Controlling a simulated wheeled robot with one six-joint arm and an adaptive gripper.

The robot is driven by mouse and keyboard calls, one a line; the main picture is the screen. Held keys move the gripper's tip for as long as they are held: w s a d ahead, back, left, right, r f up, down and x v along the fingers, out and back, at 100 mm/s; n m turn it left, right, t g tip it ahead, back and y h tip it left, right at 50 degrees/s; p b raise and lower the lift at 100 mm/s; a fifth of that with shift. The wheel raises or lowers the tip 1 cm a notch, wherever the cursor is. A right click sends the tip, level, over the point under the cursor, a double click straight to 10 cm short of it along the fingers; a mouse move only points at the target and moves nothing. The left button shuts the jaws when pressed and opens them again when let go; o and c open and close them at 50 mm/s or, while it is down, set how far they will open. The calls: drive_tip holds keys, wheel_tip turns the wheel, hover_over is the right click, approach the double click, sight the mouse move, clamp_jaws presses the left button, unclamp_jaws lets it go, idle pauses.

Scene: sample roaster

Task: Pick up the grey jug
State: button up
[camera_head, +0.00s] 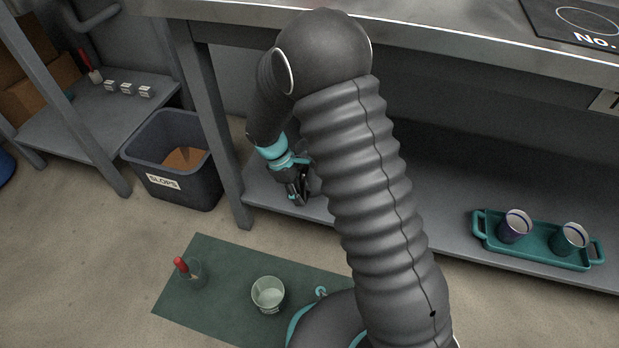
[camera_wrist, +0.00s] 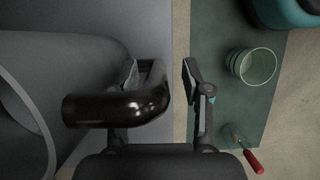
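The grey jug (camera_wrist: 75,75) fills the left of the wrist view, with part of its round rim at the lower left. Its glossy black handle (camera_wrist: 115,108) reaches toward my gripper (camera_wrist: 160,72). My gripper is open, with one finger on each side of the handle's outer bar. The left finger is partly hidden by the handle, and a gap shows between the bar and the right finger. In the head view my gripper (camera_head: 299,193) is low at the lower shelf (camera_head: 262,196), and my arm hides the jug.
A green mat (camera_head: 215,262) on the floor holds a clear cup (camera_head: 268,294) and a glass with a red-handled tool (camera_head: 181,265). A slops bin (camera_head: 185,190) stands left of the bench leg (camera_head: 222,140). A teal tray (camera_head: 541,252) with two cups sits on the shelf at right.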

drive_tip(key=shift+f, duration=0.1)
clamp_jaws()
drive_tip(key=shift+r, duration=0.2)
idle(0.4)
